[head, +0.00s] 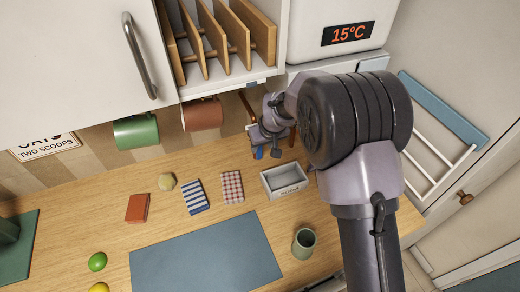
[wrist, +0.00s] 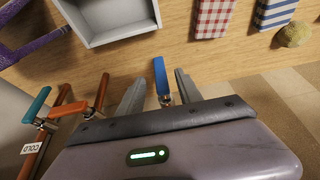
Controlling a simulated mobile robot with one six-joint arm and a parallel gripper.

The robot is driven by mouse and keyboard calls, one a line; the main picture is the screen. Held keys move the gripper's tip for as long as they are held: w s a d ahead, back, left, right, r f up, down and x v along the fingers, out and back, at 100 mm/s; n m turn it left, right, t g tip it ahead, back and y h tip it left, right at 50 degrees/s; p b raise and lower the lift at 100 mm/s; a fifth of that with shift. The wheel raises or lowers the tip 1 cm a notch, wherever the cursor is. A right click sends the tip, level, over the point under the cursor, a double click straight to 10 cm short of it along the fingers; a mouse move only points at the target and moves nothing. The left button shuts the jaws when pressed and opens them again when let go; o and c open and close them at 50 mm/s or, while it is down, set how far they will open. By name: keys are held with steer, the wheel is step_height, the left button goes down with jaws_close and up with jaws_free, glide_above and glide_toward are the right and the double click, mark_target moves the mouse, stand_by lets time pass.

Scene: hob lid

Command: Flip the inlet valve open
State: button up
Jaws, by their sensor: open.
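A valve with a blue lever (wrist: 160,76) shows in the wrist view; no label on it is readable. My gripper (wrist: 159,80) is open, with one grey finger on each side of the blue lever. Whether either finger touches it I cannot tell. In the head view my gripper (head: 267,143) is by the wall at the back of the counter, and the blue lever (head: 258,153) shows just below it.
A grey tray (head: 286,190) sits on the counter close to my gripper. Checked and striped cloths (head: 232,186), a green cup (head: 304,243) and a blue mat (head: 206,262) lie farther out. Mugs (head: 203,114) hang under the shelf. A towel rack (head: 440,110) is at right.

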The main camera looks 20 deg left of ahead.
steer(key=v, duration=0.4)
steer(key=shift+s+r, duration=0.1)
steer(key=shift+r, duration=0.25)
